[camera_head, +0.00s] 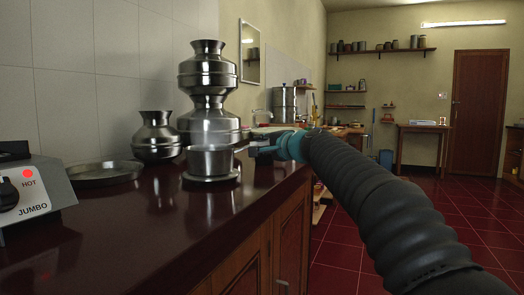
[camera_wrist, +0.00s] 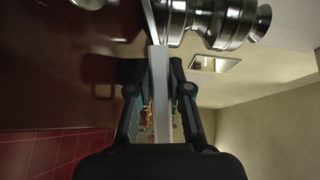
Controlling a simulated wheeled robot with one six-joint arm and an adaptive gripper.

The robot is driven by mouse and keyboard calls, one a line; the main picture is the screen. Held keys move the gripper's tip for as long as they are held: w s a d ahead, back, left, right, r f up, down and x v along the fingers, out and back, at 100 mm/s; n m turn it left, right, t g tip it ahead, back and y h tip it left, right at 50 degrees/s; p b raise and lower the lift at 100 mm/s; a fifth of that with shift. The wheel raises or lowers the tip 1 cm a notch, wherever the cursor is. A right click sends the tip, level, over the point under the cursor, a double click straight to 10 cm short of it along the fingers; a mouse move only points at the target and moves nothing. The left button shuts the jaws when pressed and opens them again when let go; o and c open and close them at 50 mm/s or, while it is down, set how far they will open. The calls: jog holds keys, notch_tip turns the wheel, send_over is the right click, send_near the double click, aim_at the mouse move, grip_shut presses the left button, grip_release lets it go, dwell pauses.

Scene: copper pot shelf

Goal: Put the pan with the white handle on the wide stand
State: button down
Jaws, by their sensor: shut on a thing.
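The pan (camera_head: 211,161) is a small grey metal pot with its handle pointing right toward my gripper (camera_head: 262,146). In the wrist view the long white handle (camera_wrist: 161,100) runs between the two fingers of my gripper (camera_wrist: 160,92), which is shut on it. The pan is upright. Directly below it on the dark counter is a low, round metal stand (camera_head: 211,179), wider than the pan's base. Whether the pan touches the stand or hovers just above it I cannot tell.
Stacked metal vessels (camera_head: 208,85) stand close behind the pan, with a smaller pot (camera_head: 156,137) to their left. A flat round tray (camera_head: 103,173) and a stove marked JUMBO (camera_head: 35,195) are farther left. The counter's front (camera_head: 150,245) is clear.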

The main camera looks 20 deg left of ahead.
jog(key=shift+f, duration=0.1)
dwell(0.3)
jog(key=c, duration=1.1)
grip_release()
jog(key=b+v, duration=0.2)
jog(key=v, duration=1)
jog(key=shift+b, duration=0.4)
jog(key=shift+d, duration=0.1)
